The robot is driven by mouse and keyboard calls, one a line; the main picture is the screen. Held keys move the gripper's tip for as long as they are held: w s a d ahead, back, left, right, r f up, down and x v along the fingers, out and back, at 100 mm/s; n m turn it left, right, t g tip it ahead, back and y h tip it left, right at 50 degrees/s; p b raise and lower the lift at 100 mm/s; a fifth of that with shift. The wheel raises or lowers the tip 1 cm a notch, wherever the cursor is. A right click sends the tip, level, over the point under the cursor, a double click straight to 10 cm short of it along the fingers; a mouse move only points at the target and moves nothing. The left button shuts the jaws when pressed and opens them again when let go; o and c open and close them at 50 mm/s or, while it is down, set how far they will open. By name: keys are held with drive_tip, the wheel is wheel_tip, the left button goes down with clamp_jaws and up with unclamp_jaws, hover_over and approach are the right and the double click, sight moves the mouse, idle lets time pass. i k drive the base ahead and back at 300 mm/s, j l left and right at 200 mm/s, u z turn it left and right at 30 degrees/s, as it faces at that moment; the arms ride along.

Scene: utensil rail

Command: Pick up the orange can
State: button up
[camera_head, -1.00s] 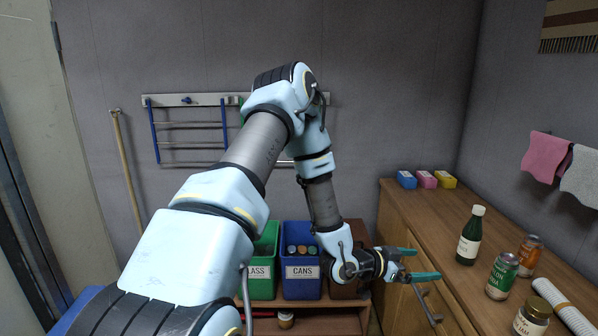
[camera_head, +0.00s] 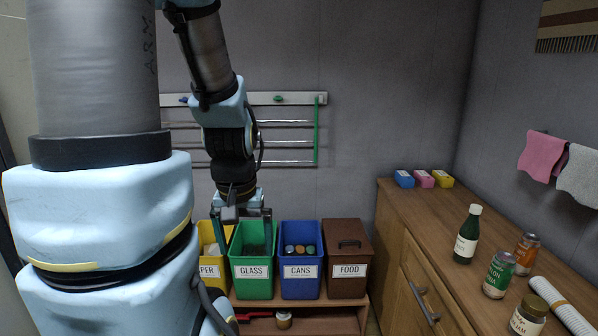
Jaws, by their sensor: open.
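The orange can (camera_head: 527,254) stands upright on the wooden counter at the right, behind a green can (camera_head: 499,274) and to the right of a dark green bottle (camera_head: 467,235). My gripper (camera_head: 245,226) is open and points down above the green glass bin (camera_head: 252,265), well to the left of the counter and far from the orange can. Nothing shows between its fingers.
A jar (camera_head: 528,316) stands at the counter's front. Small blue, pink and yellow boxes (camera_head: 424,179) sit at its back. Yellow, green and blue bins (camera_head: 301,280) and a brown food bin (camera_head: 346,262) stand on a low shelf. A rail (camera_head: 270,98) hangs behind my arm.

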sight(527, 248)
drive_tip(key=i+z, duration=0.15)
drive_tip(key=i, duration=0.4)
drive_tip(key=i+j+z, duration=0.15)
drive_tip(key=i, duration=0.4)
drive_tip(key=z, duration=1.25)
drive_tip(key=i+l, duration=0.45)
